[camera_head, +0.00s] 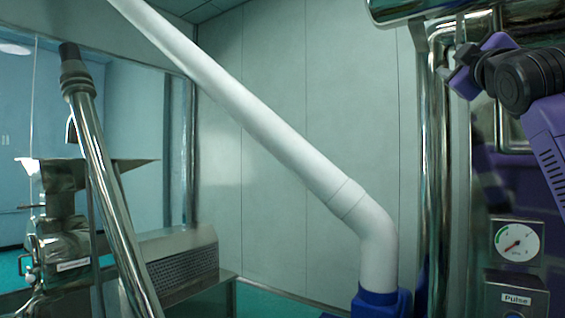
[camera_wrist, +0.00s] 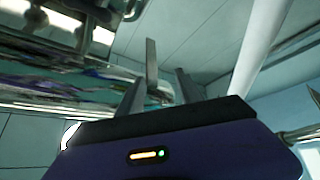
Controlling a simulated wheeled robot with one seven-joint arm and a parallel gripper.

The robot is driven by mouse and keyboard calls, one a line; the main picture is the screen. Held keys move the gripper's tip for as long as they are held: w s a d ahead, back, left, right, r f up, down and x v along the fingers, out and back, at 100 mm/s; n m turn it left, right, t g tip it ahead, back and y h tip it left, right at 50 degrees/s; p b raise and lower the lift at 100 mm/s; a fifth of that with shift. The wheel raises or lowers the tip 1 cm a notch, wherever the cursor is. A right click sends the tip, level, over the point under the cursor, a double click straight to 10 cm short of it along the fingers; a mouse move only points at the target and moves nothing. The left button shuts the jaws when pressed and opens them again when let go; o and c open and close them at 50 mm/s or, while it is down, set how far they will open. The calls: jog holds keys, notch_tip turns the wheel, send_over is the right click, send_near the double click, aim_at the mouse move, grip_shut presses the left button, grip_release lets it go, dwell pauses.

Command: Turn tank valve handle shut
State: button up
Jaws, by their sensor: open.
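My gripper shows in the wrist view (camera_wrist: 160,88), its two grey fingers spread apart with a gap between them. An upright grey bar (camera_wrist: 152,62) shows between and beyond the fingers; it may be the tank valve handle, but I cannot tell for sure. No contact between it and the fingers is clear. In the head view my purple and black arm is at the upper right, beside shiny metal pipework (camera_head: 435,180). The fingers and the valve handle cannot be made out clearly there.
A long white pipe (camera_head: 270,125) slants down to a blue fitting (camera_head: 380,302). A pressure gauge (camera_head: 517,242) and a "Pulse" box (camera_head: 516,299) sit below my arm. A steel tube (camera_head: 110,200) and steel machine (camera_head: 65,225) stand at the left.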

jog(key=s+a+f+m+t+y+b, duration=0.1)
jog(key=s+a+f+m, duration=0.15)
jog(key=f, duration=1.55)
jog(key=s+a+f+m+y, duration=0.1)
jog(key=a+f+m, duration=0.2)
jog(key=f, duration=1.6)
jog(key=s+a+f+m, duration=0.1)
jog(key=s+a+f, duration=0.1)
jog(key=s+f, duration=0.55)
jog(key=s+a+f+m, duration=0.2)
jog(key=s+f, duration=0.3)
jog(key=f, duration=0.6)
jog(key=s+a+f+g, duration=0.2)
jog(key=s+f, duration=0.5)
jog(key=s, duration=0.6)
jog(key=s+a+f+g+y+b, duration=0.1)
jog(key=s+f+g, duration=0.3)
jog(key=s+f, duration=0.4)
jog(key=s+a+f+g+y+b, duration=0.1)
jog(key=s+a+f+g, duration=0.2)
jog(key=s, duration=1.5)
notch_tip(320, 180, down, 4)
jog(key=shift+a+f, duration=0.2)
jog(key=shift+a, duration=0.1)
